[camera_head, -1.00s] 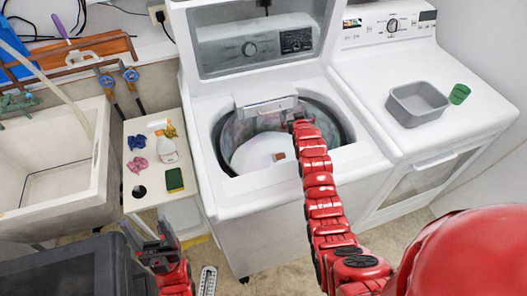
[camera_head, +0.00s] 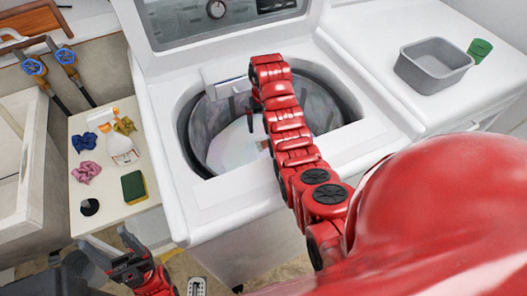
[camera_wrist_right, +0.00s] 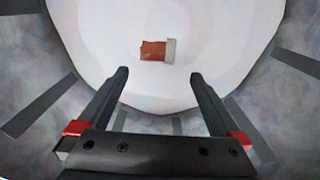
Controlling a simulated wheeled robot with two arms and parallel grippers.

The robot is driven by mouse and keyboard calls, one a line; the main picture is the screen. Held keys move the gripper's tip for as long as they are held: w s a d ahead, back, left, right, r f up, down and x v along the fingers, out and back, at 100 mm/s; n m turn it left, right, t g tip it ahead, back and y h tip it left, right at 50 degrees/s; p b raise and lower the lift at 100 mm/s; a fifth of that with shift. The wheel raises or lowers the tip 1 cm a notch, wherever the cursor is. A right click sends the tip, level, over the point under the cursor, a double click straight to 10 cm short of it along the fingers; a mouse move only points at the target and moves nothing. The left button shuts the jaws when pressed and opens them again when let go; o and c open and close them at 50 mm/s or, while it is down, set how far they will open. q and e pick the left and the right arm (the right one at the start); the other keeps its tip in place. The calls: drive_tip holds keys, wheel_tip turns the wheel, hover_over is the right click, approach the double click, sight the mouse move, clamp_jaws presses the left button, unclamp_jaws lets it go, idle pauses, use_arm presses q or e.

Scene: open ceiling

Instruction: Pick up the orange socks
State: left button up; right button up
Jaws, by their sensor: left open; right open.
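A small orange-red piece with a pale grey end (camera_wrist_right: 153,50), which looks like the folded orange socks, lies on the white bottom of the washer drum in the right wrist view. In the head view only a small orange patch of it (camera_head: 263,145) shows beside my right arm. My right gripper (camera_wrist_right: 160,75) is open and empty inside the drum, its fingertips pointing toward the piece and apart from it. My left gripper (camera_head: 104,236) is open and empty, in front of the small side table.
The open washer (camera_head: 225,205) has a raised lid behind the drum. The white side table (camera_head: 148,195) holds a spray bottle (camera_head: 121,150), blue and pink crumpled items, an orange-yellow item (camera_head: 125,125) and a sponge (camera_head: 134,187). A grey tub (camera_head: 433,75) and green cup (camera_head: 480,48) stand right.

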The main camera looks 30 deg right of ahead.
drive_tip(key=p, duration=0.2)
hover_over(265, 143)
drive_tip(key=f, duration=0.5)
drive_tip(key=shift+w+a+f, duration=0.1)
drive_tip(key=shift+a, duration=0.15)
drive_tip(key=shift+w+f, duration=0.1)
drive_tip(key=shift+f, duration=0.75)
drive_tip(key=shift+s+d+f, duration=0.15)
drive_tip(key=shift+s+f, duration=0.05)
drive_tip(key=shift+f, duration=1)
drive_tip(key=shift+d+f+b, duration=0.1)
drive_tip(key=shift+f+b, duration=0.35)
drive_tip(key=shift+f, duration=1)
drive_tip(key=c, duration=1.4)
drive_tip(key=shift+r, duration=0.1)
